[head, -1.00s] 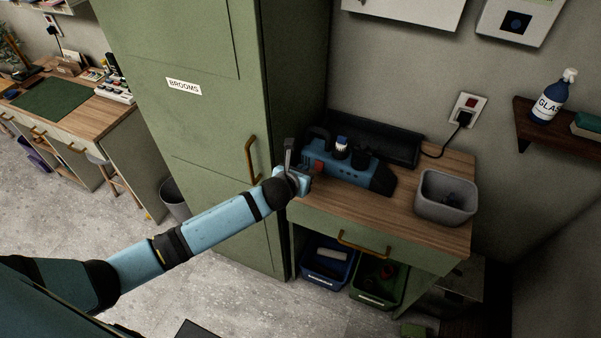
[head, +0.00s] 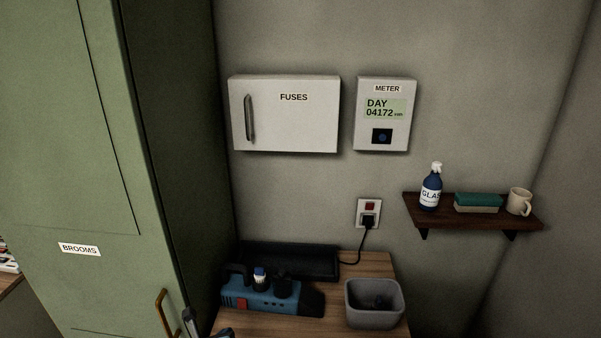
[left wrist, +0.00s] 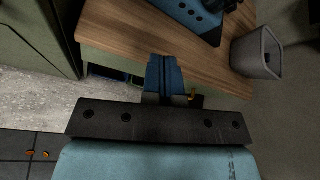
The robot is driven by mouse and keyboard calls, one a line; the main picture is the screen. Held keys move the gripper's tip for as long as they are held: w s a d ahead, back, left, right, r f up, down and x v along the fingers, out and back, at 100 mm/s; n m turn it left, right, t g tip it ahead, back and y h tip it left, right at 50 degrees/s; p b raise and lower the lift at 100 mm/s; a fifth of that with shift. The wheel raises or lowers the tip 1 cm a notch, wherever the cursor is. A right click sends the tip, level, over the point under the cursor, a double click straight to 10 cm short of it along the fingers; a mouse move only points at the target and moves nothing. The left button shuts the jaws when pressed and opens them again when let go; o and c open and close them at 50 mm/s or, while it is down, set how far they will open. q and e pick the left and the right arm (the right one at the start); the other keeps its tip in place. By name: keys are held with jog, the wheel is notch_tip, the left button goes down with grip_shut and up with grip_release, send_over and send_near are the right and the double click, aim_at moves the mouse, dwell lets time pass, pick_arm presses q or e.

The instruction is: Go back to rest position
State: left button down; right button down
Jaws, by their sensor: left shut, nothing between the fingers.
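My left gripper (left wrist: 165,72) is shut and empty in the left wrist view, its blue fingers together over the front of the wooden bench top (left wrist: 145,30). In the head view only a small part of it shows at the bottom edge, close to the brass handle (head: 163,313) of the green brooms cabinet (head: 85,200). I cannot tell whether it touches the handle. Most of my left arm is out of the head view. My right gripper is not in view.
On the bench stand a blue tool (head: 262,298) with a dark tray (head: 290,262) behind and a grey bin (head: 374,308). A fuse box (head: 285,125), meter (head: 382,105), socket (head: 368,213) and shelf (head: 470,212) are on the wall. The shelf holds a spray bottle (head: 431,188).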

pick_arm(q)
jog(key=s+f+n, duration=0.3)
jog(key=s+n, duration=0.9)
jog(key=n, duration=0.3)
jog(key=s+f+n+h, duration=0.1)
jog(key=s+f+n, duration=0.2)
jog(key=s+n, duration=1)
jog(key=shift+s+a+f+n+g, duration=0.3)
jog(key=shift+n+g, duration=0.1)
jog(key=shift+n, duration=0.5)
